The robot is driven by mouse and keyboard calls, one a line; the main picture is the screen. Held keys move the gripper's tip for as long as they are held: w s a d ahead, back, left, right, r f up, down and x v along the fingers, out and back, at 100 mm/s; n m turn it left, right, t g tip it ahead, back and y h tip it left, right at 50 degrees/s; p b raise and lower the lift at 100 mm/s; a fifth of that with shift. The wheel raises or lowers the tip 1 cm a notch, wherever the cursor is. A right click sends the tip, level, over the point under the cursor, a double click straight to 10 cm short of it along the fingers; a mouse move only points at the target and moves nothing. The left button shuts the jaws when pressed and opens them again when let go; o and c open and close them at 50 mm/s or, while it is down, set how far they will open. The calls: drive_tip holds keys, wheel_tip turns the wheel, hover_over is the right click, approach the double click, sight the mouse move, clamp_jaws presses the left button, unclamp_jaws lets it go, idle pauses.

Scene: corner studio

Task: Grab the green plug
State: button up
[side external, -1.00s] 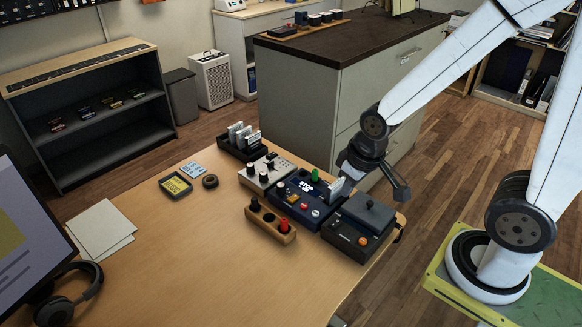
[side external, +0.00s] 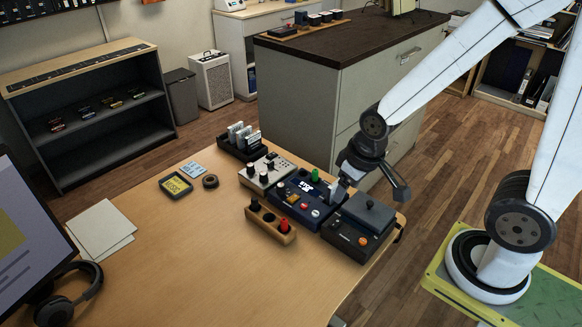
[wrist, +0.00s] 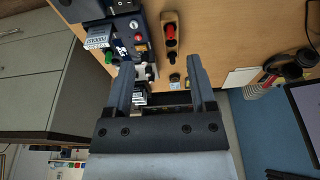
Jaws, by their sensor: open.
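The green plug (side external: 315,175) stands upright at the back of the dark blue device (side external: 281,190) on the desk. In the wrist view the green plug (wrist: 109,57) shows beside the left finger's tip, outside the gap between the fingers. My gripper (side external: 374,180) is open and empty, to the right of the plug and above the back right of the devices. In the wrist view my gripper (wrist: 161,64) has its fingers wide apart with nothing held. A light labelled cartridge (wrist: 97,38) stands in the blue device, near the plug.
A dark box with a lid (side external: 360,225) stands right of the blue device. A wooden block with red and black plugs (side external: 270,223) lies in front. A light mixer (side external: 265,172) and a cartridge rack (side external: 239,147) are to the left.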

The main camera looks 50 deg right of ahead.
drive_tip(key=m+g, duration=0.3)
drive_tip(key=m, duration=1.6)
hover_over(316, 170)
wheel_tip(316, 170, down, 13)
drive_tip(key=shift+a+f, duration=0.1)
drive_tip(key=shift+a, duration=0.05)
drive_tip(key=shift+d+f+m, duration=0.25)
drive_tip(key=shift+m, duration=0.05)
drive_tip(key=shift+f, duration=0.1)
drive_tip(key=shift+f, duration=1.2)
drive_tip(key=shift+f, duration=0.1)
